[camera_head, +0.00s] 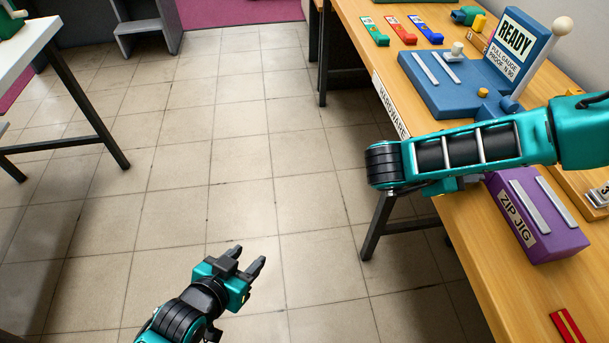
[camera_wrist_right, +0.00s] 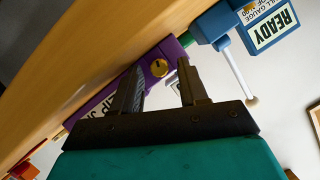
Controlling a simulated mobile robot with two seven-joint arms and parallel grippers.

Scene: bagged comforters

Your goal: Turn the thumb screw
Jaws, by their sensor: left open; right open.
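A round brass screw head (camera_wrist_right: 159,67) with a dark slot sits on the purple zip jig (camera_wrist_right: 172,50) in the right wrist view; it looks like the thumb screw. My right gripper (camera_wrist_right: 160,63) is open, and its two fingers appear on either side of the screw. No contact can be made out. In the head view the zip jig (camera_head: 545,225) stands on the wooden bench; my right arm passes above it and hides the right gripper and the brass screw. My left gripper (camera_head: 250,257) is open and empty above the tiled floor, away from the bench.
A blue pull gauge (camera_head: 430,95) with a READY sign (camera_head: 517,45) stands farther back on the wooden bench (camera_head: 470,240). Green (camera_head: 374,32), red (camera_head: 402,34) and blue (camera_head: 428,32) pieces lie behind it. The tiled floor (camera_head: 270,130) left of the bench is clear.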

